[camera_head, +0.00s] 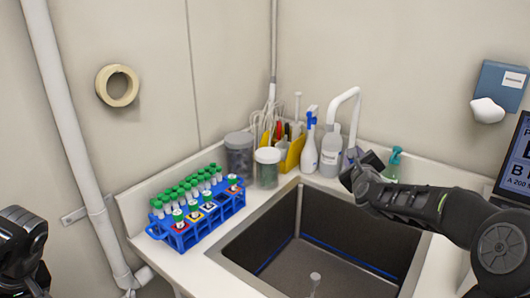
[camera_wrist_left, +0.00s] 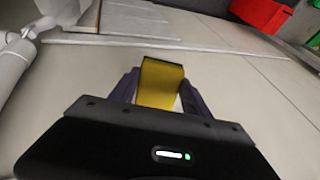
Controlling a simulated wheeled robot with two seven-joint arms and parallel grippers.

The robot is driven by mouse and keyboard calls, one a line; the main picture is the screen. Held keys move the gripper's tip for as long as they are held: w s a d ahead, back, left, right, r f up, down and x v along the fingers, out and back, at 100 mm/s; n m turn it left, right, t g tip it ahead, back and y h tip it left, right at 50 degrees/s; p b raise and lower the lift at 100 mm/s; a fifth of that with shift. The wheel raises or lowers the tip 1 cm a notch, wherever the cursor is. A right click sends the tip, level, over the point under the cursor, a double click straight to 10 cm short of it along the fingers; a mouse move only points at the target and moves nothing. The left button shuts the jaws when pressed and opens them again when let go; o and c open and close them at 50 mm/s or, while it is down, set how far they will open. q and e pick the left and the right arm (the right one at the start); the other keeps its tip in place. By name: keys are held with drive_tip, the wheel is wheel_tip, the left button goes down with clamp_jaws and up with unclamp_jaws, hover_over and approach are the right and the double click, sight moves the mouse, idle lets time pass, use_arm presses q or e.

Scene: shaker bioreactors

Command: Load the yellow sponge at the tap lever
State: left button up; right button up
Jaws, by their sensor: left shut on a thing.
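The yellow sponge (camera_wrist_left: 161,84) is held between the dark fingers of my left gripper (camera_wrist_left: 158,90) in the left wrist view. It has a thin dark edge along its top. The sponge does not show in the head view, where only part of my left arm shows at the lower left. The white curved tap (camera_head: 345,102) stands at the sink's back edge in the head view. My right gripper (camera_head: 362,166) is in front of the tap's lower part and hides it, so I cannot make out the lever or whether the gripper touches it.
A dark sink (camera_head: 280,262) fills the lower middle. A blue rack (camera_head: 190,235) of green-capped tubes stands at its left. Jars (camera_head: 267,167), a yellow holder (camera_head: 294,152), a spray bottle (camera_head: 331,150) and a green-topped dispenser (camera_head: 394,162) line the back. A screen (camera_head: 516,165) is at the right.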

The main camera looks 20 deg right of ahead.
drive_tip(key=shift+o, duration=0.4)
drive_tip(key=shift+s, duration=0.15)
